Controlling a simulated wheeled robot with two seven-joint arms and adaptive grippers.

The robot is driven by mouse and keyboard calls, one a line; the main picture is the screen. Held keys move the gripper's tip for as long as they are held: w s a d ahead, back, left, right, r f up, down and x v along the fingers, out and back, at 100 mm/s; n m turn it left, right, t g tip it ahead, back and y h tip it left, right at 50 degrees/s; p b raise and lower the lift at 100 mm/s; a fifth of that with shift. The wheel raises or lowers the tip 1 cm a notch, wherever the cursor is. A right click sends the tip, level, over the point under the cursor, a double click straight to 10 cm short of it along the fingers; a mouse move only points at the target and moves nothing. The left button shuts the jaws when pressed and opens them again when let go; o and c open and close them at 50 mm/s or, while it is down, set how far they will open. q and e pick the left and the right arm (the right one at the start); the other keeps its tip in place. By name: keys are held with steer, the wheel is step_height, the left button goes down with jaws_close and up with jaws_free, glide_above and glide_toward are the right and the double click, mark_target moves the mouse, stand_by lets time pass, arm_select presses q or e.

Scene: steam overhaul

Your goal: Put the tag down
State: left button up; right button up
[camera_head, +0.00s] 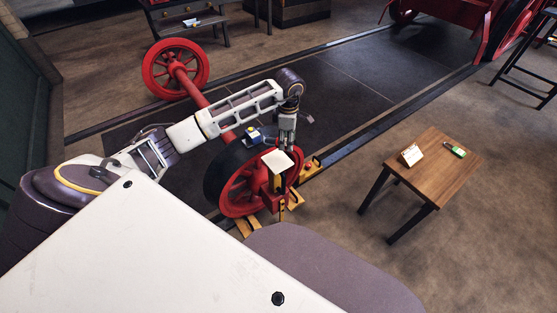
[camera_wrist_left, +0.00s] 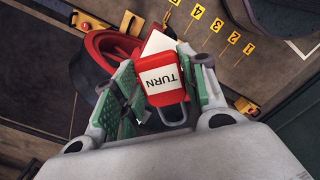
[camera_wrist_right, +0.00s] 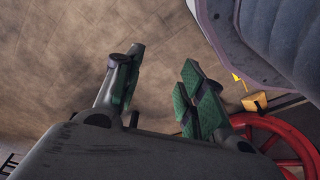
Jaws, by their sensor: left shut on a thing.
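In the head view the left gripper (camera_head: 287,128) points down above the near red wheel (camera_head: 236,190). A white plate (camera_head: 278,160) shows just by its fingers; it also shows beyond the tag in the left wrist view (camera_wrist_left: 157,42). I cannot make out the tag in the head view. My right gripper (camera_wrist_right: 160,82) is open and empty over bare floor; the head view does not show it.
A small wooden table (camera_head: 440,170) at the right holds a folded card (camera_head: 411,155) and a green device (camera_head: 455,150). A far red wheel (camera_head: 175,70) shares the axle. Yellow numbered markers (camera_wrist_left: 216,25) show in the left wrist view.

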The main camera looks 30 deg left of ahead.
arm_select(q)
step_height(320, 180, down, 6)
steer(key=shift+r+b, duration=0.2)
steer(key=shift+b, duration=0.25)
steer(key=shift+f, duration=0.3)
arm_select(e)
steer(key=r, duration=0.3)
steer(key=shift+w+a, duration=0.3)
steer(key=shift+a, duration=0.05)
steer(key=shift+f, duration=0.1)
